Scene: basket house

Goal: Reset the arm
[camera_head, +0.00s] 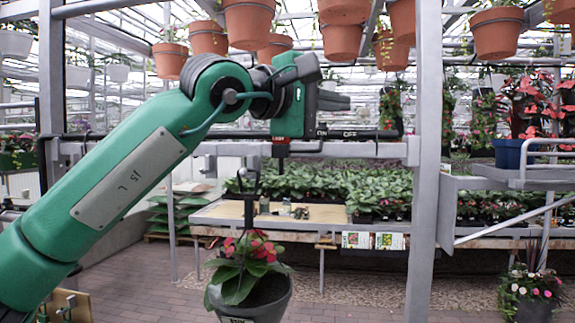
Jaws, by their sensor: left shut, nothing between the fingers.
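My left arm comes in from the lower left, rises to a bent elbow at the upper middle and reaches right. Its left gripper (338,102) is small and dark at the end of the wrist. It points right, shut and empty, in front of the metal frame. A dark horizontal bar (350,134) with ON and OFF lettering lies just below and behind it. A grey pot (268,304) with a red-flowered plant hangs lower down, clear of the gripper. My right gripper is not in view.
Terracotta pots (248,22) hang along the top. A grey upright post (427,170) stands right of the gripper. A wooden-topped bench (226,212) with leafy plants stands behind. A dark planter (534,309) stands at lower right. Brick floor between bench and planter is clear.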

